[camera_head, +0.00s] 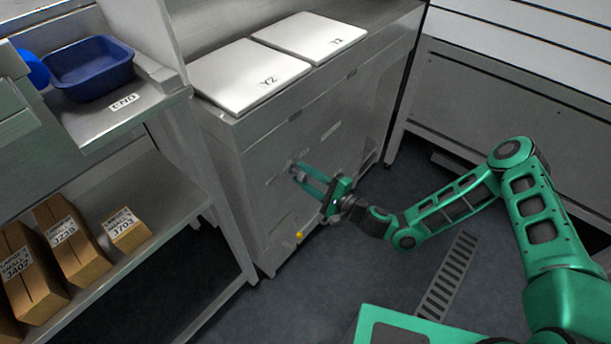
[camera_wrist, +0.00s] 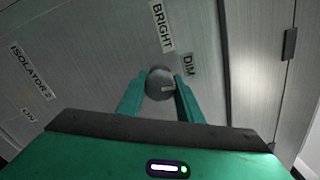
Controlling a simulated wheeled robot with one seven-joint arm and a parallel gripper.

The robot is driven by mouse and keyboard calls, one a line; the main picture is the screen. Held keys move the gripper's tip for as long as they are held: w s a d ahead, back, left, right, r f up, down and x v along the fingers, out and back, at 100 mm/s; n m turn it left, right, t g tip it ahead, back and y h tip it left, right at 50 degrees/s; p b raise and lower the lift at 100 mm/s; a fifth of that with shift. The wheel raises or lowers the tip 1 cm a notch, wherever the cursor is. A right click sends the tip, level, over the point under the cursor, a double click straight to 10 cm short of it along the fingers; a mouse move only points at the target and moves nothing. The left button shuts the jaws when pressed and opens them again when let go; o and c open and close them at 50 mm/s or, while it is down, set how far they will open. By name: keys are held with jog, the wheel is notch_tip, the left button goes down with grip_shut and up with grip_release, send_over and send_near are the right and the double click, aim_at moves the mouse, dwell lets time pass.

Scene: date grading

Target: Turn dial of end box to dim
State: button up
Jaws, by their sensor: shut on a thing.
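The dial (camera_wrist: 158,84) is a round grey knob on the front of a grey metal cabinet. In the wrist view a pale mark on it points right, towards the DIM label (camera_wrist: 188,65); the BRIGHT label (camera_wrist: 162,27) is above it. My gripper (camera_wrist: 160,90) is shut on the dial, with one green finger on each side. In the head view my gripper (camera_head: 295,170) reaches the cabinet front (camera_head: 250,165), and the dial is too small there to make out clearly.
In the wrist view an ISOLATOR 2 label (camera_wrist: 31,72) is left of the dial and a dark handle (camera_wrist: 290,44) is at right. A yellow knob (camera_head: 299,235) sits low on the cabinet. A blue tub (camera_head: 90,68) and an END label (camera_head: 124,102) are on the left bench. Floor is clear before the cabinet.

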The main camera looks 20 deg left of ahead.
jog(key=shift+n, duration=0.6)
jog(key=shift+f, duration=0.1)
jog(key=o, duration=1)
jog(key=shift+o, duration=0.2)
jog(key=shift+d, duration=0.1)
jog(key=v, duration=1)
jog(key=shift+s+d, duration=0.15)
jog(key=shift+d, duration=0.15)
